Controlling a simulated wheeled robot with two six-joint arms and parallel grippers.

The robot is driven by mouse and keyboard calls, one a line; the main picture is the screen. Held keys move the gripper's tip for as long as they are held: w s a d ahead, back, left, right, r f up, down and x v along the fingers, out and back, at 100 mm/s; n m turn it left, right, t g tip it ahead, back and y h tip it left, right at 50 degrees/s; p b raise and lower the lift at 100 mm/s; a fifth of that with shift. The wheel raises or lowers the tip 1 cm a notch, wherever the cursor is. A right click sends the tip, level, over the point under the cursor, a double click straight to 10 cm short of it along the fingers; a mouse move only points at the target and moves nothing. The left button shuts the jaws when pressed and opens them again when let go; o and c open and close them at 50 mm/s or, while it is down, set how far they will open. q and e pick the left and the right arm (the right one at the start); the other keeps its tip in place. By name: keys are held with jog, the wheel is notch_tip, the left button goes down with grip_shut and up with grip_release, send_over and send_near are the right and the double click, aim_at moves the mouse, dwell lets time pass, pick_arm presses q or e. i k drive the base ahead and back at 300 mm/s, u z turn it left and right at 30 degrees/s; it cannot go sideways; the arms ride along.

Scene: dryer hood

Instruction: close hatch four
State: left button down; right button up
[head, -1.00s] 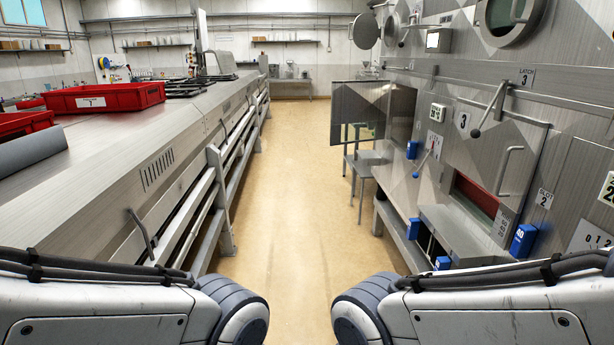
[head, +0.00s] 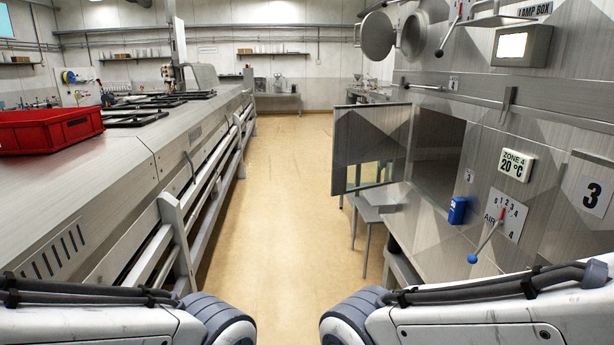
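An open hatch door (head: 371,147) of patterned steel stands out from the dryer wall into the aisle, on the right of the head view. Behind it is a dark square opening (head: 438,150) in the machine. A "ZONE 4" 20 °C display (head: 515,165) is to the right of this opening. Below it are a blue block (head: 458,210) and an air lever with a blue knob (head: 473,258) on a 0 to 4 scale. My two arms show at the bottom left and bottom right; both grippers are out of view.
The tan floor aisle (head: 288,190) is clear ahead. A long steel counter (head: 100,180) with rails and a red crate (head: 48,132) lines the left. A small steel stool (head: 368,212) stands under the open door. Lever handles (head: 450,93) stick out from the right wall.

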aim_at(363, 133)
jog(key=i, duration=2.65)
jog(key=z, duration=0.3)
